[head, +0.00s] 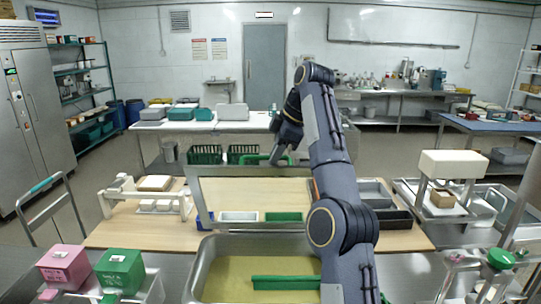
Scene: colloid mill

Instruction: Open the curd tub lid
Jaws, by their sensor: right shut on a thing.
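The curd tub (197,274) is a steel basin at the front centre, with pale yellow curd in it. Its lid (215,171) looks like a metal-edged panel standing raised behind the tub, and the tan table shows within its frame. A bright green bar handle (251,160) lies along the lid's upper edge. My right gripper (277,158) is at this handle, pointing down and shut on it; the fingertips are small and partly hidden. My right arm covers the right part of the lid and tub. My left gripper is not in view.
A green bar (285,283) lies across the tub. White (239,216) and green (284,217) trays sit on the wooden table behind. Pink (64,267) and green (120,271) boxes stand front left. A white-topped press (453,164) stands to the right.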

